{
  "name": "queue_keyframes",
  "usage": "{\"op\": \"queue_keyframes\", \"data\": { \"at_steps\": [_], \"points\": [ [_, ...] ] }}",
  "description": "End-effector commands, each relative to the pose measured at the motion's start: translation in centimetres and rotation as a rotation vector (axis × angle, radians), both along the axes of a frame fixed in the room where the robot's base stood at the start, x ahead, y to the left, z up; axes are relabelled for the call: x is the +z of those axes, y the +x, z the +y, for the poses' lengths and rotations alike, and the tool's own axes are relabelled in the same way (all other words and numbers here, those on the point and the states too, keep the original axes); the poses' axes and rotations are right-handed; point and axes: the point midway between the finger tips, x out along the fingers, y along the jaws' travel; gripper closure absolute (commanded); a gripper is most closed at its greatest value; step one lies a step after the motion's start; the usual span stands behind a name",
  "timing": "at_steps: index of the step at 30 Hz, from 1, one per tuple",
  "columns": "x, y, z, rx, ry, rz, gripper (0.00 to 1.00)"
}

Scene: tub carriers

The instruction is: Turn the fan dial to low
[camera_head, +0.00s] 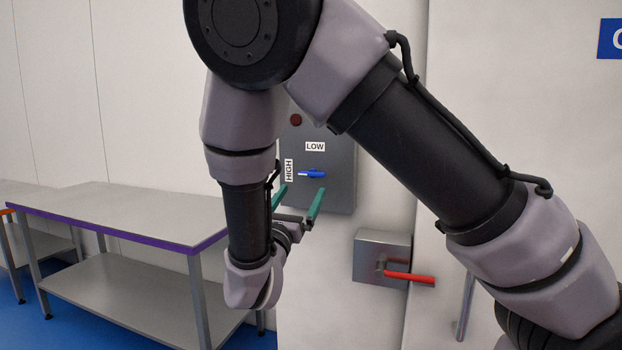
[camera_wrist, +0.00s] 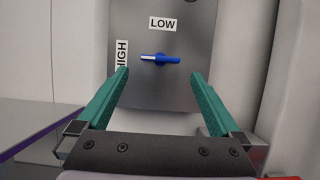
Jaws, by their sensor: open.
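The fan dial is a blue lever knob (camera_head: 313,173) on a grey wall panel (camera_head: 340,190). In the wrist view the dial (camera_wrist: 160,58) lies horizontal, its white-marked end pointing left toward the HIGH label (camera_wrist: 122,54). The LOW label (camera_wrist: 162,23) is above the dial; both labels also show in the head view, HIGH (camera_head: 289,170) at left and LOW (camera_head: 315,146) above. My gripper (camera_head: 297,195) is open and empty in front of the panel. In the wrist view its green fingers (camera_wrist: 160,88) stand either side of and below the dial, apart from it.
A red indicator (camera_head: 296,120) sits higher on the panel. A grey box with a red lever (camera_head: 410,278) is on the wall at lower right. A metal table (camera_head: 130,212) with a purple edge stands at left. The space between my fingers and the dial looks clear.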

Motion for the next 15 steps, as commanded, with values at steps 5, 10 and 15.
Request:
{"op": "queue_keyframes", "data": {
  "at_steps": [5,10,15],
  "points": [
    [1.4,3.1,-1.3,-0.004,0.003,0.000,0.00],
    [2.3,5.2,-2.0,-0.004,0.002,0.001,0.00],
    [2.7,6.2,-2.3,-0.002,0.002,0.000,0.00]
  ]
}}
